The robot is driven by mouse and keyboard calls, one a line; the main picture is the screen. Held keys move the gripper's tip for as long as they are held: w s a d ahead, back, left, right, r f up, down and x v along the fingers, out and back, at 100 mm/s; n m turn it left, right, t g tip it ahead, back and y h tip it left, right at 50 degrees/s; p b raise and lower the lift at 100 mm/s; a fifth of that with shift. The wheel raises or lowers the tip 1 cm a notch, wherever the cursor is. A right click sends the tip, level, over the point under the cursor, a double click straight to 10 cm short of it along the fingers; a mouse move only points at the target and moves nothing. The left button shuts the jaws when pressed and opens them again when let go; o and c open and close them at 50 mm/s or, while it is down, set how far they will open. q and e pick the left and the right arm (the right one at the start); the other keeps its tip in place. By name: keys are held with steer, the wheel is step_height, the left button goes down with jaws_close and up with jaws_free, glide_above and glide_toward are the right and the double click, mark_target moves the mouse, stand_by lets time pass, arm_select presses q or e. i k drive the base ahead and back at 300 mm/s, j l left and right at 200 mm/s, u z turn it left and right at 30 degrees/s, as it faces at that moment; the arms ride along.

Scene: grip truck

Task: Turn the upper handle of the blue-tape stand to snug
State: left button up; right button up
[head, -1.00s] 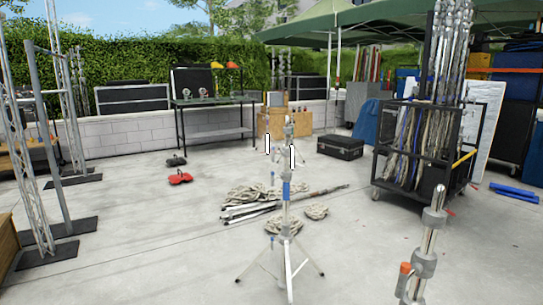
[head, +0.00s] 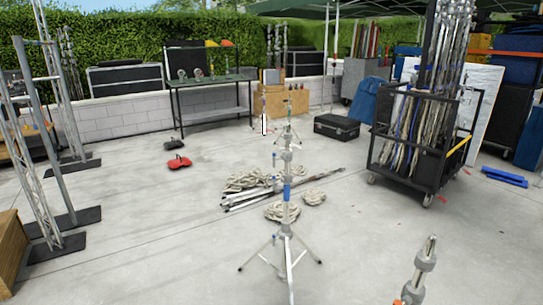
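The blue-tape stand (head: 287,192) stands upright on spread tripod legs near the middle of the head view. Its blue band wraps the lower part of the column. Grey collars (head: 287,156) sit above the band, and the column top reaches up in front of the wooden boxes. The upper handle is too small to make out. A small white upright bar (head: 264,124) shows left of the stand's top; I cannot tell what it belongs to.
Coiled rope (head: 283,211) and poles lie behind the blue-tape stand. A cart of stands (head: 378,150) is at right, a black case (head: 337,126) behind.

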mark_target(274, 158)
steer(key=i+j, duration=0.2)
steer(key=j, duration=0.15)
steer(key=i+j+z, duration=0.1)
steer(key=i+j, duration=0.35)
steer(key=j, duration=0.25)
steer(key=i+j+z, duration=0.1)
steer(key=j, duration=0.3)
steer(key=i+j, duration=0.3)
